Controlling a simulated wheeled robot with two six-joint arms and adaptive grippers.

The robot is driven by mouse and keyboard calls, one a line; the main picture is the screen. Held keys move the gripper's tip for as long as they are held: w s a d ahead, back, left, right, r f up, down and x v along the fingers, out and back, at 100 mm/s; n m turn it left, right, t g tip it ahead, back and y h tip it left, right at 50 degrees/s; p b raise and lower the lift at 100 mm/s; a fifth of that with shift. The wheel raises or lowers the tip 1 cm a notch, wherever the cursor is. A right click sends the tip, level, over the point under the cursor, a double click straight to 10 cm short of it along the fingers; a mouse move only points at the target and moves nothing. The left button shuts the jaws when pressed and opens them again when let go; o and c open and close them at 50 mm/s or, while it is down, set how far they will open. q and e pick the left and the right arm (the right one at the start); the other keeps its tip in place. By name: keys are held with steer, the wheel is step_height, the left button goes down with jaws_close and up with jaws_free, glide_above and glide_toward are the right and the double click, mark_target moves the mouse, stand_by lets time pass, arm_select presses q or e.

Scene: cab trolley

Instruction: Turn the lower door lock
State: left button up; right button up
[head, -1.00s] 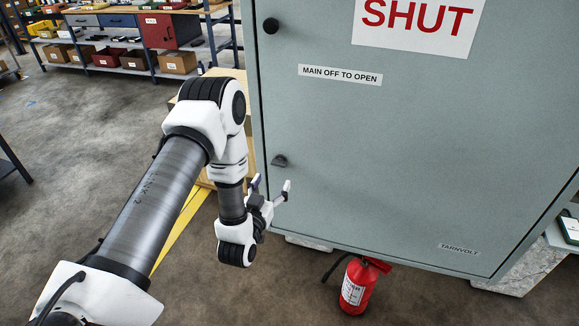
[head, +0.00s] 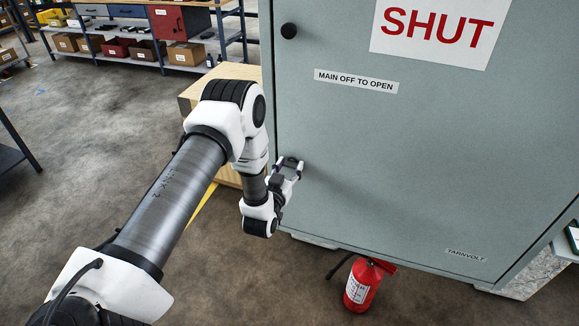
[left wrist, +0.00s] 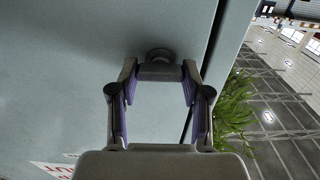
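The lower door lock (left wrist: 158,53) is a dark round base with a raised grip, on the grey-green cabinet door (head: 400,170) near its left edge. In the head view my left gripper (head: 289,163) is at the lock and mostly covers it. In the left wrist view the lock's grip fills the gap between the fingertips of my left gripper (left wrist: 160,72), one finger on each side. No gap shows between the fingers and the grip, so the gripper looks shut on it. The door is closed. My right gripper is not in view.
A round black upper lock (head: 289,31) sits higher on the door edge. A red fire extinguisher (head: 362,285) stands on the floor below the cabinet. A wooden crate (head: 200,92) is behind my left arm. Shelves with boxes (head: 186,53) stand at the back.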

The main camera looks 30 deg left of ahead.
arm_select(q)
steer(key=shift+m, duration=0.3)
steer(key=m, duration=0.3)
steer(key=shift+w+b, duration=0.1)
steer(key=shift+b, duration=0.2)
steer(key=m, duration=0.5)
steer(key=shift+d, duration=0.15)
steer(key=m, duration=0.4)
steer(key=shift+m, duration=0.3)
steer(key=m+p, duration=0.1)
steer(key=m, duration=0.3)
steer(key=shift+f+m, duration=0.15)
steer(key=shift+m, duration=0.25)
steer(key=shift+d, duration=0.1)
steer(key=o, duration=1)
steer(key=shift+c, duration=0.2)
steer(key=shift+o, duration=1)
